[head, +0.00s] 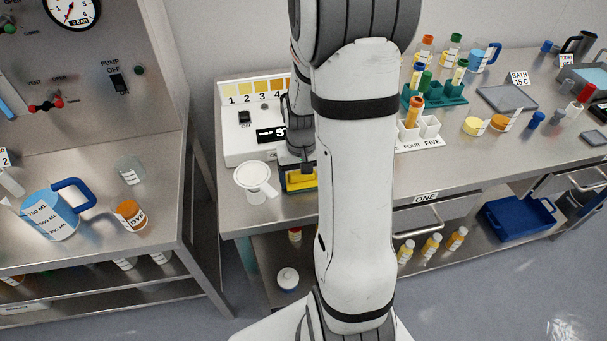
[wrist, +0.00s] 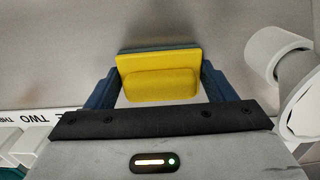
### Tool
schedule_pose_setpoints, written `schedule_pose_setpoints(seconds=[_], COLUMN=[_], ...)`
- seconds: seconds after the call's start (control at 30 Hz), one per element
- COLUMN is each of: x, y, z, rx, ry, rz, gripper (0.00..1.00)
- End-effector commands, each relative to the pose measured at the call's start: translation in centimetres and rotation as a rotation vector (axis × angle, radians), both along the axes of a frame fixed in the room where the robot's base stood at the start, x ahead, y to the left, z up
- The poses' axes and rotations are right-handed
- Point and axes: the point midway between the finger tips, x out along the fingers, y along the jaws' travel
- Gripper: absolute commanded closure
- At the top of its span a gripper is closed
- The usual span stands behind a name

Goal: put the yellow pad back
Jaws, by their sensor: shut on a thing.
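The yellow pad (head: 300,181) shows in the head view near the front edge of the right-hand bench, just left of my white arm. In the wrist view the yellow pad (wrist: 158,84) sits between the two blue fingers of my gripper (wrist: 157,90), with a dark teal layer along its far edge. My gripper (head: 299,175) is shut on the pad and points down at the bench. I cannot tell whether the pad touches the bench top. My arm hides part of the bench beside it.
A white cup (head: 256,180) stands close left of my gripper; it also shows in the wrist view (wrist: 290,75). A white tester box (head: 243,135) with a numbered colour strip stands behind. A white rack (head: 428,140) and green rack (head: 448,95) are right of my arm.

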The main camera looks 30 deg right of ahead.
Motion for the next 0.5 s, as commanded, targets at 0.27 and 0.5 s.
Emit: schedule_pose_setpoints(seconds=[0.27,0.5], x=[0.02,0.01], y=[-0.04,-0.05], z=[-0.26,-0.23], rx=[0.000,0.000], ry=[-0.001,-0.001], rz=[-0.001,-0.001], gripper=[0.20,0.02])
